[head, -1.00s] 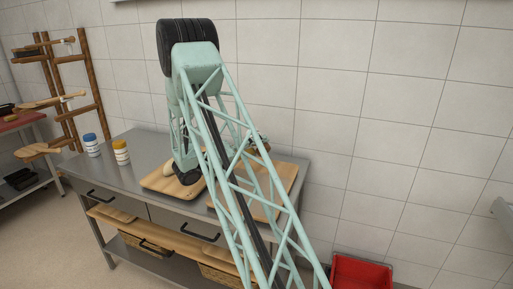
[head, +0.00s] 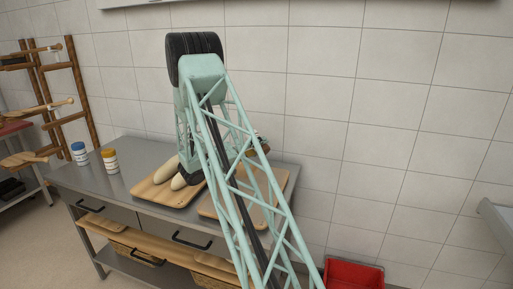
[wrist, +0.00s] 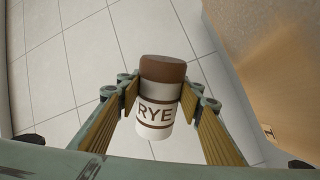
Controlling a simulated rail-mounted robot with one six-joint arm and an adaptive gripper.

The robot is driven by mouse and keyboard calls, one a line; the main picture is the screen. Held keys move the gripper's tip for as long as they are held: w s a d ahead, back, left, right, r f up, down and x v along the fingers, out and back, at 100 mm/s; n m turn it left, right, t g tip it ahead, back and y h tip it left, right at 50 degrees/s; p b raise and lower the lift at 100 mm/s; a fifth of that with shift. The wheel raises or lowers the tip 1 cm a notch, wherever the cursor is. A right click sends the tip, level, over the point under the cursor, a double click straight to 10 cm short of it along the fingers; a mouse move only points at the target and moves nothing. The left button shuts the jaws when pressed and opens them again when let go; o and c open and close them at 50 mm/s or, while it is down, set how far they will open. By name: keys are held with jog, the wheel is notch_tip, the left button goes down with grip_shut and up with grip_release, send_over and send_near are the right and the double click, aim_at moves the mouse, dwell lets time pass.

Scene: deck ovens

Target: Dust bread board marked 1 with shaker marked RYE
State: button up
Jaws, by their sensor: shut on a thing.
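The shaker marked RYE (wrist: 155,113), white with a brown cap, is between the pads of my gripper (wrist: 160,88) in the wrist view, which is shut on it. Its label faces the camera. In the head view my arm hides most of the gripper; a small brown part shows by the arm above the right board. Two wooden boards lie on the steel table: a left board (head: 149,192) bearing pale loaves (head: 179,181), and a right board (head: 284,178) partly behind my arm. A wooden surface (wrist: 264,60) fills the wrist view's right side with a small dark mark, not clearly readable.
A blue-capped shaker (head: 80,154) and a yellow-capped shaker (head: 109,160) stand on the steel table (head: 125,150), left of the boards. A wooden rack (head: 78,95) stands at left, a red bin (head: 352,275) at lower right. The tiled wall is behind.

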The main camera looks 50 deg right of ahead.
jog(key=shift+s+a+p, duration=0.75)
jog(key=shift+s+p, duration=0.65)
jog(key=shift+s, duration=2.45)
jog(key=shift+w+a+b, duration=1.25)
jog(key=shift+w+b, duration=0.75)
jog(key=shift+w, duration=7.8)
jog(key=shift+s+a, duration=0.8)
jog(key=shift+s, duration=3.2)
jog(key=s+r+n+p, duration=0.1)
jog(key=r+n+p, duration=0.2)
jog(key=n+p, duration=0.7)
jog(key=s+r+n+p, duration=0.2)
jog(key=r+n+p, duration=0.2)
jog(key=n+p, duration=0.7)
jog(key=n, duration=0.2)
jog(key=shift+s+a+r+n, duration=0.25)
jog(key=shift+a+n, duration=0.1)
jog(key=shift+n, duration=0.05)
